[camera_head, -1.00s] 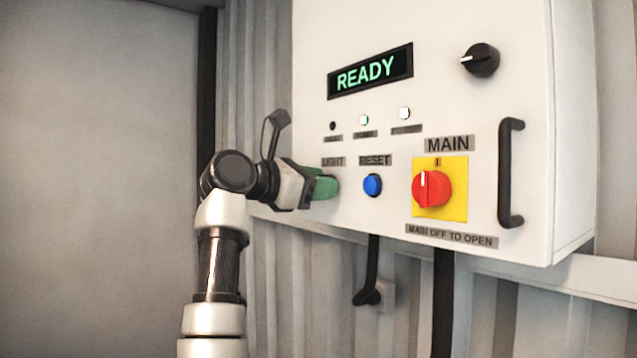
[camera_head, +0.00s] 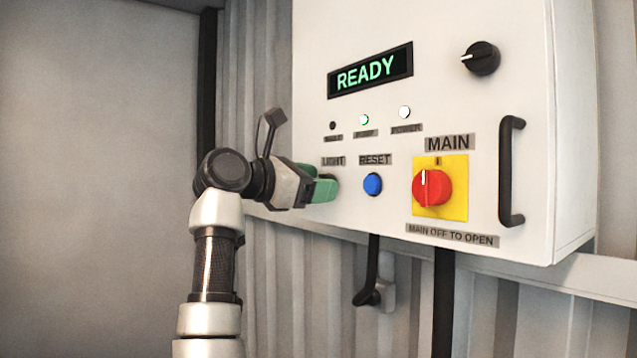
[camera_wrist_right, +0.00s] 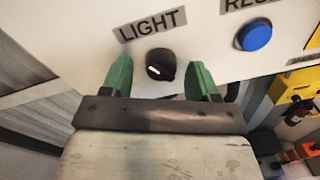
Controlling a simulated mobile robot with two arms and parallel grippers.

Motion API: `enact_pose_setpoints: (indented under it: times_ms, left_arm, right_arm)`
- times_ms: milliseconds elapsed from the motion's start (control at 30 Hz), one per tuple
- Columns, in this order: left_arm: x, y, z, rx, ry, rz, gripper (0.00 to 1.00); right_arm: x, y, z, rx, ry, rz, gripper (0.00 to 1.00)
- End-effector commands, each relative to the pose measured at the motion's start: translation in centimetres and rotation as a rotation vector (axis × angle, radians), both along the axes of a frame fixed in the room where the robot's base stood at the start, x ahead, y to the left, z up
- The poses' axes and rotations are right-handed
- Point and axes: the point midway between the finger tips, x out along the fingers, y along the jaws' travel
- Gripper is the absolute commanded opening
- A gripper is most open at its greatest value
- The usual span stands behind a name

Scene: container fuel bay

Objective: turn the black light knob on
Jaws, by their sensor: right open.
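The black light knob (camera_wrist_right: 160,64) shows in the right wrist view under the LIGHT label (camera_wrist_right: 150,23). Its white mark lies slanted, close to horizontal. My right gripper (camera_wrist_right: 161,80) is open, with one green finger on each side of the knob and a visible gap to both. In the head view my right gripper (camera_head: 322,186) is at the panel below the LIGHT label and hides the knob there. My left gripper is not in view.
The white control box (camera_head: 450,90) has a READY display (camera_head: 370,72), a blue reset button (camera_head: 372,184), a red main switch (camera_head: 432,188) on a yellow plate, another black knob (camera_head: 481,59) and a black handle (camera_head: 511,172).

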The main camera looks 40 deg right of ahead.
Motion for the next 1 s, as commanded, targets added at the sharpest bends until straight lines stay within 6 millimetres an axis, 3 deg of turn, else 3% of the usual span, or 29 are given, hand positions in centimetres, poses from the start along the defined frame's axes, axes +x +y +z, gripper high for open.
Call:
enact_pose_setpoints:
  times_ms: [300, 500, 1000]
  left_arm:
    - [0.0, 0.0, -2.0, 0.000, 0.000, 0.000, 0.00]
    - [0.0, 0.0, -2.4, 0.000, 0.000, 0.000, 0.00]
    - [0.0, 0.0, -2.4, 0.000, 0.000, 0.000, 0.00]
  right_arm:
    - [0.9, 6.3, 0.2, -0.002, 0.000, 0.005, 0.60]
    - [1.3, 9.0, 0.5, -0.003, -0.001, 0.002, 0.60]
    - [1.4, 9.9, 0.6, -0.001, -0.001, 0.000, 0.60]
